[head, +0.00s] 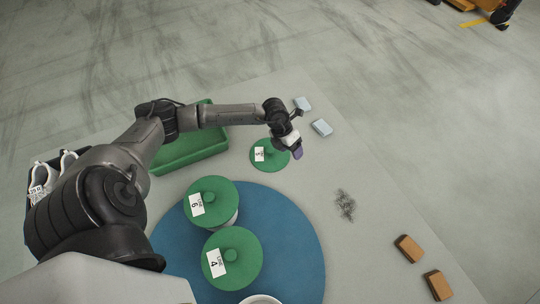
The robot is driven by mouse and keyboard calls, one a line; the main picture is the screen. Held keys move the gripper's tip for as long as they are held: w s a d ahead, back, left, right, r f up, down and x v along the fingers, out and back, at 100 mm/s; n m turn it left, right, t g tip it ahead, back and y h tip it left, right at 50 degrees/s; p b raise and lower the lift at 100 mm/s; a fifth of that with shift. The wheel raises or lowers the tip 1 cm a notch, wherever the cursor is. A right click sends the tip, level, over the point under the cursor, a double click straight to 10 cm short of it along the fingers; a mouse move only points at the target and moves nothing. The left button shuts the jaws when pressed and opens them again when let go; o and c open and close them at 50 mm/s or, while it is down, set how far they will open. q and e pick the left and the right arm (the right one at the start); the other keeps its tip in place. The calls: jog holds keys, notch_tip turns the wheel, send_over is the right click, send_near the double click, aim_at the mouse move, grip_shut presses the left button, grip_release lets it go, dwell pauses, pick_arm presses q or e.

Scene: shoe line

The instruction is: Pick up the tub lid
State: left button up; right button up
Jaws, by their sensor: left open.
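A round green lid (268,163) with a white number label lies on the grey table, away from the blue mat. My left gripper (297,152) is open at the lid's right edge, with a purple fingertip showing; its wrist covers part of the lid's upper right. I cannot tell whether it touches the lid. Two more green lids sit on tubs on the round blue mat (300,245): one labelled 6 (222,192) and one labelled 4 (240,268). The rim of a white open tub (262,299) shows at the bottom edge. My right gripper is out of view.
A green crate (190,152) stands behind my left arm. White shoes (45,182) are at the far left. Two pale blue blocks (321,127) lie beyond the gripper. A dark scribbly patch (345,204) and two orange-brown blocks (409,249) are on the right side.

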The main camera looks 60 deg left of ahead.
pick_arm(q)
jog(key=s+a+g+y, duration=0.2)
jog(key=a+y, duration=0.2)
jog(key=a, duration=0.6)
jog(key=b, duration=0.3)
send_over(270, 150)
jog(key=shift+n, duration=0.3)
notch_tip(270, 150, down, 7)
jog(key=shift+w+r, duration=0.1)
jog(key=shift+r, duration=0.05)
jog(key=shift+a+f, duration=0.1)
jog(key=shift+f, duration=0.5)
jog(key=shift+f+b, duration=1.05)
jog(key=shift+f, duration=1.55)
jog(key=shift+c, duration=0.5)
jog(key=c, duration=0.9)
